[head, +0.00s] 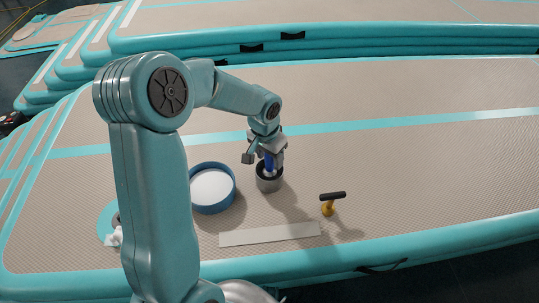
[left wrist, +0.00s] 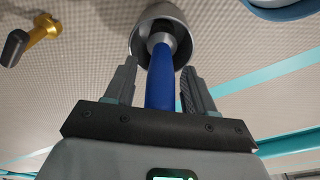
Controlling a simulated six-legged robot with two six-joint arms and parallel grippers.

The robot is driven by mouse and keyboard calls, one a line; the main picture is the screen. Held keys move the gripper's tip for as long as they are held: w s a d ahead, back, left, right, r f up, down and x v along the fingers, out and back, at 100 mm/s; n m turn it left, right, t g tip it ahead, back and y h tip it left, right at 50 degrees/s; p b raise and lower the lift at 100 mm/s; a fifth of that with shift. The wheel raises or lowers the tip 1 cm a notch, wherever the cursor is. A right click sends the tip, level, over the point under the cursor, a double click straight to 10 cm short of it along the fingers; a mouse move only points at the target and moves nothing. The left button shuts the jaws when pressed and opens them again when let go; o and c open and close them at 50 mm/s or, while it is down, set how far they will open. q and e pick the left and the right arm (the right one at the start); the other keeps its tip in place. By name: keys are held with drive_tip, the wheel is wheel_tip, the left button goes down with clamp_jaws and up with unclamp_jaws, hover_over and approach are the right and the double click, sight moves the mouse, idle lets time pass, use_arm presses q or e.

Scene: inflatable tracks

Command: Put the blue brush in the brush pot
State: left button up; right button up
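The blue brush (head: 268,163) stands handle up, with its silver end inside the grey cylindrical brush pot (head: 269,184). In the left wrist view the blue handle (left wrist: 160,80) runs between my fingers, and its silver end reaches into the mouth of the pot (left wrist: 180,14). My left gripper (head: 264,158) is right above the pot, around the handle. Its fingers (left wrist: 158,69) look parted, with a narrow gap on each side of the handle. The brush tip is hidden inside the pot. My right gripper is not in view.
A round blue-rimmed tub (head: 233,187) with a white inside stands left of the pot. A yellow and black hammer-like tool (head: 328,207) stands to the right. A pale flat strip (head: 270,235) lies in front. The beige mat to the right is clear.

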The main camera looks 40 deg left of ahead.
sight(266, 175)
use_arm(q)
drive_tip(key=shift+r, duration=0.1)
drive_tip(key=shift+r, duration=0.2)
wheel_tip(266, 175, up, 12)
drive_tip(key=s+p, duration=0.1)
drive_tip(key=p, duration=0.1)
drive_tip(key=shift+s, duration=0.35)
drive_tip(key=shift+d+f, duration=0.1)
drive_tip(key=shift+f, duration=0.1)
